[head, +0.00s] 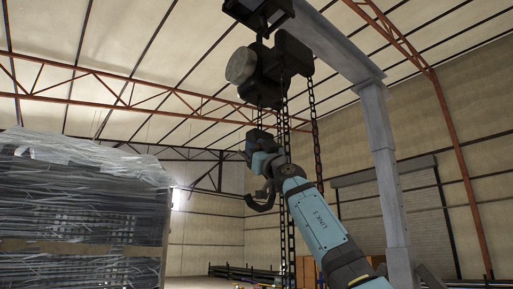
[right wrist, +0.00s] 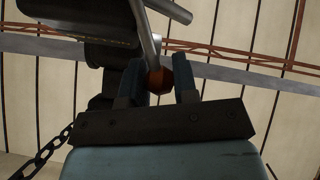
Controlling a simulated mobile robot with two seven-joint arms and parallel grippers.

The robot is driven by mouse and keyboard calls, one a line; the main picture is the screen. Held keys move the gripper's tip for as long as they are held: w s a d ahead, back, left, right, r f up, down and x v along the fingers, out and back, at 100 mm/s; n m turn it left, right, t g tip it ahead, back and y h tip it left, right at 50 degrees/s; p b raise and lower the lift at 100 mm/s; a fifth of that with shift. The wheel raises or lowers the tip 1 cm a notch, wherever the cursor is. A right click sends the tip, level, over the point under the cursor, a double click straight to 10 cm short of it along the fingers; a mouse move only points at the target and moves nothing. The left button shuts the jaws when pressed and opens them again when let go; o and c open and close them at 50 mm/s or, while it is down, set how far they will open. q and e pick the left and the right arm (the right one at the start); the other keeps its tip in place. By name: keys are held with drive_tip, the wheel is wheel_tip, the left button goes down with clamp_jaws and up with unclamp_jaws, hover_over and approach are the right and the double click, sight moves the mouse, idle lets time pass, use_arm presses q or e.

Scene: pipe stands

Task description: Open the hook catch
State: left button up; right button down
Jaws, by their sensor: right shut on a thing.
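A dark curved hook (head: 262,201) hangs below the chain hoist (head: 268,72) in the head view, beside my right arm. I cannot make out its catch there. My right gripper (head: 257,146) is raised among the chains, just above the hook. In the right wrist view my right gripper (right wrist: 159,78) has its two fingers on either side of an orange-red knob (right wrist: 160,82), closed on it. A grey metal rod (right wrist: 150,40) runs up from the knob. I cannot tell whether this knob belongs to the catch. My left gripper is not in view.
A grey gantry post (head: 385,170) stands to the right of my arm. Several chains (head: 313,120) hang close around the gripper; one chain (right wrist: 42,152) shows in the wrist view. A large wrapped stack (head: 80,215) is on the left. Orange-brown boxes (head: 305,272) stand low behind.

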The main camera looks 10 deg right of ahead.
drive_tip(key=c, duration=0.9)
unclamp_jaws()
drive_tip(key=shift+s+d+f+b, duration=0.1)
drive_tip(key=shift+f+b, duration=0.2)
drive_tip(key=shift+b, duration=0.2)
use_arm(q)
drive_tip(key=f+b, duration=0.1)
drive_tip(key=b, duration=0.2)
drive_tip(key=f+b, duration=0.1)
drive_tip(key=b, duration=0.2)
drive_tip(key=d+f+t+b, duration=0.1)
drive_tip(key=b, duration=0.2)
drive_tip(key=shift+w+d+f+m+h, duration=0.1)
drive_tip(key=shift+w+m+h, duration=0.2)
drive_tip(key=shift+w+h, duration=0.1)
use_arm(e)
drive_tip(key=v, duration=1.3)
drive_tip(key=shift+d, duration=0.1)
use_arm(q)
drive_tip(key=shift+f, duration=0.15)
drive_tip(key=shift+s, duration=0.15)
use_arm(e)
drive_tip(key=shift+s, duration=0.1)
